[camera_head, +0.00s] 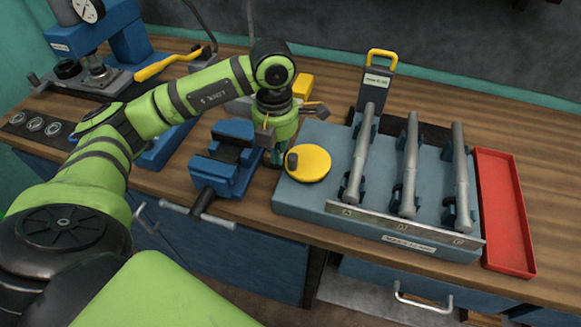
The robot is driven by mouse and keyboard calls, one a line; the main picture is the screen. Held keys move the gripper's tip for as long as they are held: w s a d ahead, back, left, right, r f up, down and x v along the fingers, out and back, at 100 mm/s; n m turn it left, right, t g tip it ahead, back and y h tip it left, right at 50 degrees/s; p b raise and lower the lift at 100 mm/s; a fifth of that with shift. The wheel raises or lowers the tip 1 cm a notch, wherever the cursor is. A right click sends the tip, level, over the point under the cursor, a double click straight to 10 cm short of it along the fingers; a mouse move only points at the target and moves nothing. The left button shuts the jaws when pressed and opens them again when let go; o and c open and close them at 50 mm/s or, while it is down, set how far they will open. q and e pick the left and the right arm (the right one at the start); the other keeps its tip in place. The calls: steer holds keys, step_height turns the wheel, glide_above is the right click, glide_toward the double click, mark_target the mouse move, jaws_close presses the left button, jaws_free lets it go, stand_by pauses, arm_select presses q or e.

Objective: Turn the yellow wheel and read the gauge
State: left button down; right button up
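The yellow wheel (310,165) is a flat round disc at the left end of a blue-grey block, with a small dark-ended knob near its left edge. My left arm reaches in from the left, and its gripper (277,157) points down just left of the wheel, between it and a blue vise (229,157). The fingertips are small and partly hidden, so I cannot tell whether they are open or touch the wheel. A round white-faced gauge (90,10) is at the top left on a blue press; its reading is too small to make out. My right gripper is out of view.
Several grey cylinders (407,170) lie on the block (310,204) right of the wheel. A red tray (506,215) is at the far right. Bare wooden bench (545,180) shows at the right.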

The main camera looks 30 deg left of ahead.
arm_select(q)
steer(key=shift+f, duration=0.35)
steer(key=shift+d, duration=0.1)
steer(key=shift+w+d, duration=0.1)
steer(key=shift+d, duration=0.35)
steer(key=shift+d, duration=0.2)
steer(key=shift+d+r, duration=0.1)
